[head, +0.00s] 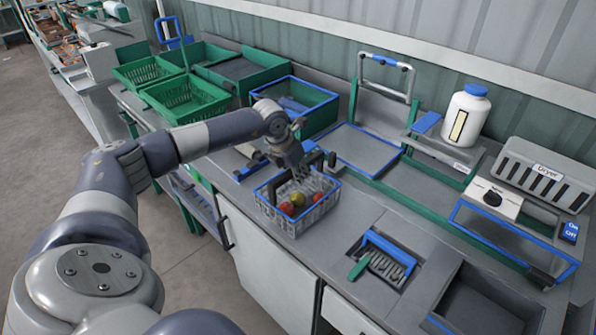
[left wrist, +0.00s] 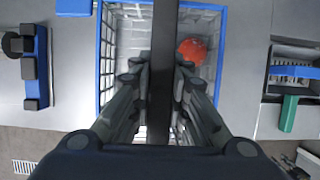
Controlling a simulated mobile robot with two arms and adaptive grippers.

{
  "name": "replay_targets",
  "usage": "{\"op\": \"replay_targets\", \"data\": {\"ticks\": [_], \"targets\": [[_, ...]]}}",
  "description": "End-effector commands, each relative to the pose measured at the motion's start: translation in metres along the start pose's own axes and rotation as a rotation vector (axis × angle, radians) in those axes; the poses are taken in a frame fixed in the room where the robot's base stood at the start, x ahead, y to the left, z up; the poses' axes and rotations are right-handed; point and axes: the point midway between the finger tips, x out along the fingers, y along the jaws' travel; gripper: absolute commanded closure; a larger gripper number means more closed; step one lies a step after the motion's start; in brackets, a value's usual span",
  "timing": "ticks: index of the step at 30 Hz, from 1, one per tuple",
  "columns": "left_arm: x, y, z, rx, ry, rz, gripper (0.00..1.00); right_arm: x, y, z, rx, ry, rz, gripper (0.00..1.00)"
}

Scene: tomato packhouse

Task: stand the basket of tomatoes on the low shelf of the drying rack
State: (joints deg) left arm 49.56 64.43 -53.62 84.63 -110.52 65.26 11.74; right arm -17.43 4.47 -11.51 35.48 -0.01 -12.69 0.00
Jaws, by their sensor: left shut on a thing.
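The basket (head: 306,222) is a grey mesh basket with a blue rim and a dark handle, and it holds several tomatoes, red and yellow-green. It is upright at the counter's front edge; I cannot tell whether it touches the counter. My left gripper (head: 300,174) is above it, shut on the handle. In the left wrist view the dark handle (left wrist: 164,75) runs between the fingers, with a red tomato (left wrist: 192,50) beside it. The fingers hide part of the basket's inside. I cannot tell for sure which structure is the drying rack. My right gripper is not in view.
Green crates (head: 187,101) stand at the back left. A flat blue-edged panel (head: 362,150) lies behind the basket. A white bottle (head: 466,115) stands on a raised shelf. A dryer unit (head: 545,175) is at right. A blue-handled brush-like tool (head: 385,258) lies in a recess right of the basket.

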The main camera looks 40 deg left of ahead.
Motion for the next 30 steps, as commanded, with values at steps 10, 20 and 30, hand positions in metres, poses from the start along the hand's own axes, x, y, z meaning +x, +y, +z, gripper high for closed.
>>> {"op": "replay_targets", "data": {"ticks": [10,20,30], "targets": [[0.001,0.000,-0.001,0.000,0.000,0.000,0.65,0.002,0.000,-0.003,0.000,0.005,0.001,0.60],[-0.004,0.001,0.000,0.000,-0.002,0.001,0.65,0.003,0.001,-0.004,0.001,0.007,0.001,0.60],[-0.070,0.001,0.000,0.001,-0.006,0.003,0.65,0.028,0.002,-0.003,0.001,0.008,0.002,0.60]]}}
